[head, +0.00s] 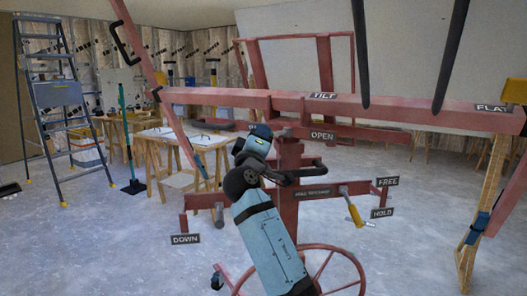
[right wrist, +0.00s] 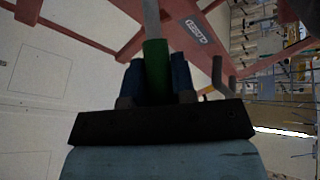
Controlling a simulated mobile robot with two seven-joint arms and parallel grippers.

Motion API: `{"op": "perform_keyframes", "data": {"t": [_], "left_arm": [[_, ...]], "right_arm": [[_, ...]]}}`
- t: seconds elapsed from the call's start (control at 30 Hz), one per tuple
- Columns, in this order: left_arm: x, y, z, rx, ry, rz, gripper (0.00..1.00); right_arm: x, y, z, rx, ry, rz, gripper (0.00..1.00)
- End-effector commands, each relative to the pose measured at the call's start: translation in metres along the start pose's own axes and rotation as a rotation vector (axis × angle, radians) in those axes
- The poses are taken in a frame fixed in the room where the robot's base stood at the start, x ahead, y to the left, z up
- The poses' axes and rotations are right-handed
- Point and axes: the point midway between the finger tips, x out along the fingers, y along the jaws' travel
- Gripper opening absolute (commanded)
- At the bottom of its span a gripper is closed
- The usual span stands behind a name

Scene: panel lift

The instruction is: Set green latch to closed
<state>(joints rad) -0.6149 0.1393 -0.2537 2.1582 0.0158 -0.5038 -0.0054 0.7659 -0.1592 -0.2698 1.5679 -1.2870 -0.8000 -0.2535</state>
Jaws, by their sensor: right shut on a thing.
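My right gripper (head: 262,130) is in front of the red beam of the panel lift in the head view, left of the OPEN label (head: 323,135). In the right wrist view its two dark blue fingers (right wrist: 156,78) are shut around the green latch handle (right wrist: 156,62). A grey rod (right wrist: 151,17) runs on from the handle toward the top edge. The CLOSED label (right wrist: 197,31) is on a red member to the right of the handle there. In the head view the green handle is hidden by the gripper. My left gripper is not in view.
The red lift beam (head: 420,112) bears TILT and FLAT labels. A yellow-handled lever (head: 353,208) sits by the FREE and HOLD labels, and a spoked wheel (head: 325,262) is below. A ladder (head: 58,95) and worktables stand left. Floor is clear at the lower left.

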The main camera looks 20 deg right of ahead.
Motion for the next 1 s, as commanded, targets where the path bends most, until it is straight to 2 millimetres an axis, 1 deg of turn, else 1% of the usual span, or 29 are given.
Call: {"op": "perform_keyframes", "data": {"t": [0.03,0.6,0.63,0.67,0.7,0.73,1.0], "left_arm": [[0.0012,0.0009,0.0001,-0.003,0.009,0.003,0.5],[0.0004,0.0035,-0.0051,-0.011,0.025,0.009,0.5],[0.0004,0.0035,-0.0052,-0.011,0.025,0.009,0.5],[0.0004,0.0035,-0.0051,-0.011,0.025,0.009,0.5],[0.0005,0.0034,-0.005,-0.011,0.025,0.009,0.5],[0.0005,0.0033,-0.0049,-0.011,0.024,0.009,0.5],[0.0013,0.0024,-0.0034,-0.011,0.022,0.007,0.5]], "right_arm": [[-0.0009,-0.004,0.0,-0.005,-0.009,0.003,0.0],[0.0024,-0.0025,-0.0013,-0.018,-0.035,0.015,0.0],[0.0025,-0.0025,-0.0013,-0.018,-0.035,0.015,0.31],[0.0025,-0.0024,-0.0013,-0.018,-0.035,0.015,0.38],[0.0025,-0.0024,-0.0013,-0.018,-0.034,0.015,0.47],[0.0024,-0.0024,-0.0013,-0.018,-0.034,0.015,0.5],[0.0025,-0.0022,-0.0014,-0.017,-0.033,0.015,0.5]]}}
